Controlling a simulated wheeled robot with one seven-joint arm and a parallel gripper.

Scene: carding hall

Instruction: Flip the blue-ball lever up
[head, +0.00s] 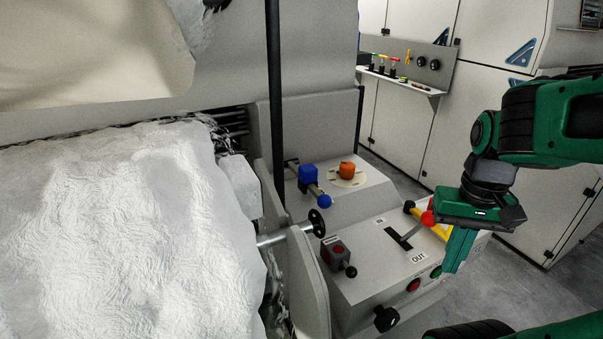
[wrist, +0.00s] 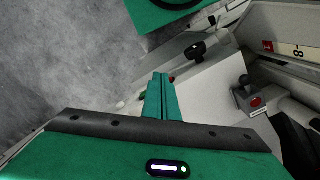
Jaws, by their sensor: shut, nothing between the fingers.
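The blue-ball lever is on the grey machine in the head view. Its blue ball (head: 324,201) hangs low at the front right of a blue block (head: 307,175), so the lever points downward. My gripper (head: 456,262) is shut and empty, pointing down at the right end of the lower control box, well to the right of the blue ball and apart from it. The wrist view shows its closed green fingers (wrist: 161,97) over the box's edge. I cannot make out the blue ball in the wrist view.
Near my gripper are a red ball (head: 427,218) and a yellow bar (head: 434,228). A grey block with a black-ball lever (head: 337,256) stands below the blue lever. An orange knob (head: 347,170) sits beside it. A black handwheel (head: 317,223) and a dark upright post (head: 275,100) stand left.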

